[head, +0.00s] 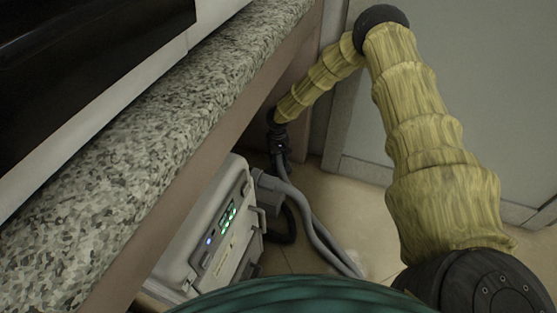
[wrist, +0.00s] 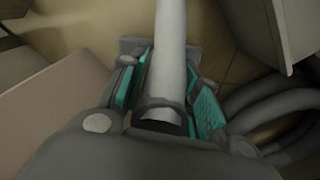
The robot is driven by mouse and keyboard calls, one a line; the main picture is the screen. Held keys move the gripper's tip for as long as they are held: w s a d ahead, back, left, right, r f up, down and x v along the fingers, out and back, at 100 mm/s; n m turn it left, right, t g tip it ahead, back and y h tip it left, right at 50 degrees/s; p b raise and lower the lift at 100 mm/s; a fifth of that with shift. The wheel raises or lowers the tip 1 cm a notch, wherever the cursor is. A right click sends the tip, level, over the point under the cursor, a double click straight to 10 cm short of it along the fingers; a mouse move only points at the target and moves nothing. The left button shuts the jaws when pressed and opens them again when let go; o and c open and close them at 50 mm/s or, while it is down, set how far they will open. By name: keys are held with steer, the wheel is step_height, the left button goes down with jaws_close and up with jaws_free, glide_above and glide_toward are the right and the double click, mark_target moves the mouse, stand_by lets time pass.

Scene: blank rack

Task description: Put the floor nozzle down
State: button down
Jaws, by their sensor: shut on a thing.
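My gripper (wrist: 165,110) is shut on the pale grey tube of the floor nozzle (wrist: 171,45), with teal pads on either side of it. The tube has a dark open end between the fingers and runs away to the top of the wrist view. Flat grey parts show behind the fingers, but I cannot tell whether they belong to the nozzle. In the head view my gripper (head: 280,150) is small and dark, low beside the counter. The nozzle is hard to make out there, and its contact with the floor cannot be told.
A grey machine (head: 212,238) with green and blue lights stands under the speckled counter (head: 130,130). Grey hoses (head: 315,228) run from it over the tan floor (head: 375,225). A pale cabinet wall (head: 470,95) stands behind. In the wrist view, coiled hose (wrist: 270,105) lies close at right.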

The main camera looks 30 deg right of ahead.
steer(key=shift+f, duration=0.15)
steer(key=c, duration=1.1)
jaws_free()
steer(key=shift+o, duration=0.2)
step_height(320, 180, up, 12)
steer(key=p, duration=0.5)
steer(key=shift+r, duration=0.2)
